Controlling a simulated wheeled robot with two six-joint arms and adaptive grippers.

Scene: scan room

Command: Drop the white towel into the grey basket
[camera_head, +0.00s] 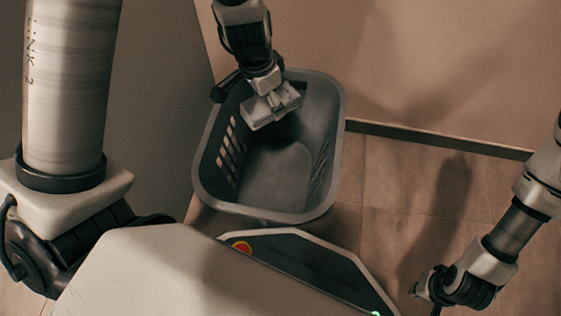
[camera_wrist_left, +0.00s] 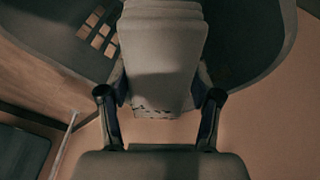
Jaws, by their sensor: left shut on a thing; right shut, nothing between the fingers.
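The white towel (camera_head: 262,113) is a folded, pale block held over the grey basket in the head view. My left gripper (camera_head: 266,88) is shut on it, above the back part of the basket's opening. In the left wrist view the towel (camera_wrist_left: 162,62) sits between the two fingers, with layered folds at its far end. The grey basket (camera_head: 203,185) stands upright on the floor, open at the top, with slots in its side. The part of its floor that shows is bare. My right gripper (camera_head: 428,291) is shut and empty at the lower right, apart from the basket.
A wall (camera_head: 430,60) with a dark skirting strip (camera_head: 440,139) runs behind the basket. A plain grey upright surface (camera_head: 160,90) stands to its left. The tiled floor (camera_head: 390,205) right of the basket is clear.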

